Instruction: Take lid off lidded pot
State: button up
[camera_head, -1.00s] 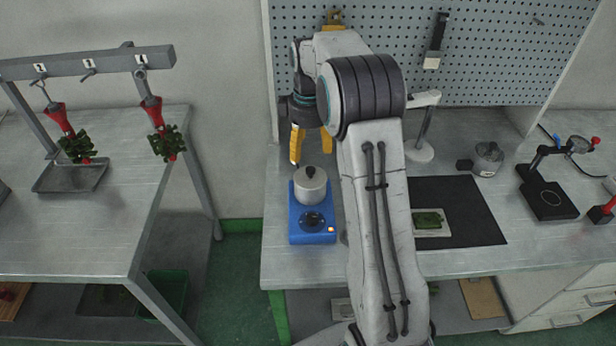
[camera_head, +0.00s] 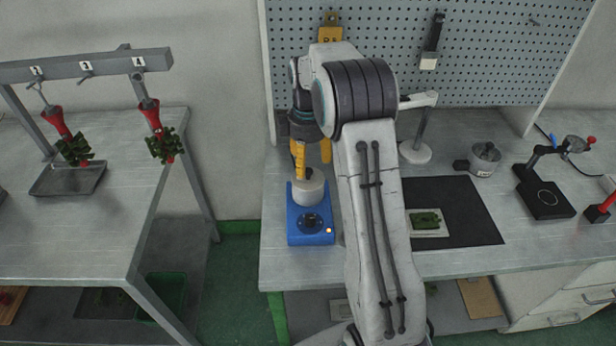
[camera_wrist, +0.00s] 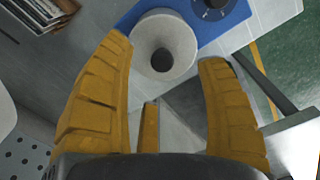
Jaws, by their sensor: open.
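The lidded pot (camera_head: 309,194) is small and pale grey. It stands upright on a blue hot plate (camera_head: 297,228). Its lid has a dark round knob (camera_head: 305,174), partly hidden by a yellow finger in the head view. In the wrist view the round lid (camera_wrist: 180,32) and its knob (camera_wrist: 161,60) lie between and just beyond the fingertips. My gripper (camera_head: 312,170) points down at the pot from above and behind. Its yellow fingers, also in the wrist view (camera_wrist: 165,52), are spread apart with nothing between them. I cannot tell whether a fingertip touches the lid.
My arm crosses the bench just right of the hot plate. A black mat (camera_head: 468,215) with a pale tray (camera_head: 440,231), a white stand (camera_head: 415,152) and a small grey pot (camera_head: 485,160) lie to the right. A pegboard (camera_head: 380,70) closes off the back.

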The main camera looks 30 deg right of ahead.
aim_at(309, 171)
jog(key=shift+d+f, duration=0.2)
jog(key=shift+f, duration=1.85)
grip_shut()
